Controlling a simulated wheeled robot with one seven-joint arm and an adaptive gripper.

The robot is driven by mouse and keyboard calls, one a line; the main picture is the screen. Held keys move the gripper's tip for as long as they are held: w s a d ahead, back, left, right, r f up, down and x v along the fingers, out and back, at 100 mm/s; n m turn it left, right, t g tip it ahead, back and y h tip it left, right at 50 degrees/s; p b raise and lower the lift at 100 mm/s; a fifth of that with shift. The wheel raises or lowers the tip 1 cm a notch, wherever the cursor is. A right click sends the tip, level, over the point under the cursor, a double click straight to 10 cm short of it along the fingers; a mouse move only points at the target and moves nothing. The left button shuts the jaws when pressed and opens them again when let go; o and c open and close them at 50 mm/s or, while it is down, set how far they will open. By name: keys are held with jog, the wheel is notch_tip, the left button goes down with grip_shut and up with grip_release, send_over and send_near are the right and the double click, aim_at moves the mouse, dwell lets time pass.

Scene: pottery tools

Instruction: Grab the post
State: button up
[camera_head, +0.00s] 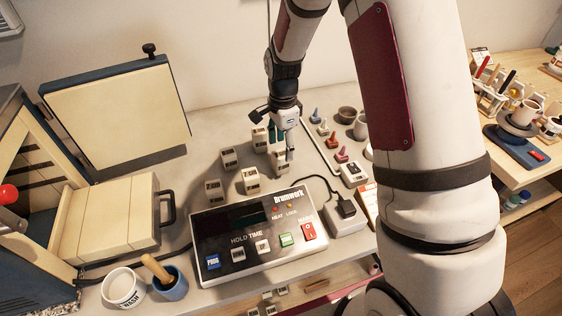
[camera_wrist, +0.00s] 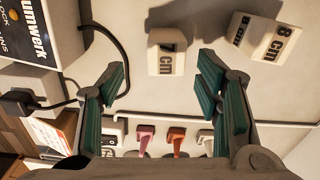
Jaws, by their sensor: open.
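Several small cream posts with dark printed labels stand on the grey work surface. In the wrist view, the post marked 7 cm (camera_wrist: 167,57) lies just ahead of my gripper (camera_wrist: 161,78), roughly centred between its green-padded fingers. My gripper is open and empty. A post marked 8 cm (camera_wrist: 272,38) is at the upper right there. In the head view, my gripper (camera_head: 280,141) points down over the posts, close to one post (camera_head: 281,165) and beside another (camera_head: 259,145). Contact cannot be told.
The Brumwerk control box (camera_head: 254,231) stands in front of the posts, with a black cable and plug (camera_head: 346,208) at its right. Small coloured pieces (camera_head: 325,128) stand to the right behind a thin rail. An open kiln (camera_head: 110,215) is at the left.

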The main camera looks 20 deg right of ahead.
aim_at(281, 154)
jog(key=shift+w+a+f+p, duration=0.1)
jog(key=shift+f+p, duration=0.05)
jog(key=shift+f, duration=0.75)
jog(key=shift+w+f+p, duration=0.15)
jog(key=shift+f+p, duration=0.05)
jog(key=shift+f, duration=0.65)
jog(key=shift+w+a+f+p, duration=0.1)
jog(key=shift+f+p, duration=0.05)
jog(key=shift+f, duration=0.75)
jog(key=c, duration=1.4)
